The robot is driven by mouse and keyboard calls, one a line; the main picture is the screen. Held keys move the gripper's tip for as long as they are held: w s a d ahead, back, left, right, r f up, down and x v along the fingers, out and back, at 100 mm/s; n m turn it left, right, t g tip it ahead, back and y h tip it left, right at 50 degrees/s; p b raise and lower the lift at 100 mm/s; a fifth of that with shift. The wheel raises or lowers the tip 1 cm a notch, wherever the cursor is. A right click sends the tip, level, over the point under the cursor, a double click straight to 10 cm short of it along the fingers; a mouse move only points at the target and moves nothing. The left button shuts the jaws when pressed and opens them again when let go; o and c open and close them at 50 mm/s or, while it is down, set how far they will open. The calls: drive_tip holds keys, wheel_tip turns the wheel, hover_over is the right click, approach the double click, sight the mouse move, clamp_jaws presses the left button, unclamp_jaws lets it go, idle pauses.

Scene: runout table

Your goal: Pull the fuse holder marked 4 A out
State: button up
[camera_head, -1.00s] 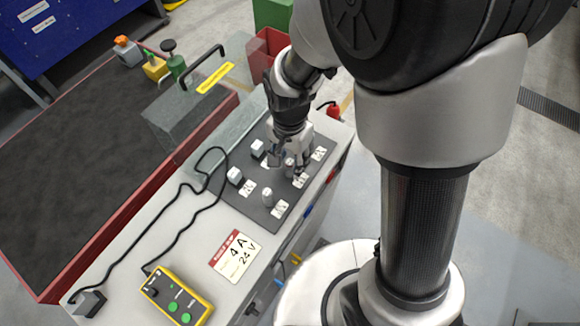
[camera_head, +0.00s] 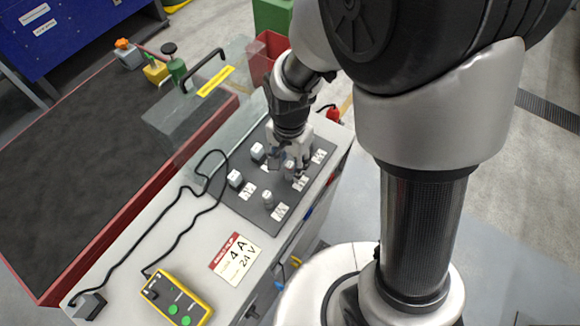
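The dark fuse panel (camera_head: 235,203) on the grey cabinet top carries several grey fuse holders with small white labels, whose print is too small to read. One holder (camera_head: 258,150) is at the back left of the panel, one (camera_head: 235,178) at the left and one (camera_head: 267,199) at the front. My gripper (camera_head: 287,166) points down over the right part of the panel. Its fingers look spread, with a holder (camera_head: 290,170) between or just below them. Contact cannot be made out.
A yellow control box (camera_head: 176,297) with green buttons and a black cable lies at the front left. A clear guard with a black handle (camera_head: 203,65) stands behind the panel. A red-edged dark table (camera_head: 90,160) lies left. A red bin (camera_head: 268,50) is behind my gripper.

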sight(289, 164)
drive_tip(key=shift+c, duration=0.2)
clamp_jaws()
idle(0.3)
drive_tip(key=shift+r, duration=0.1)
idle(0.3)
drive_tip(key=shift+r+p, duration=2.55)
drive_tip(key=shift+r, duration=0.4)
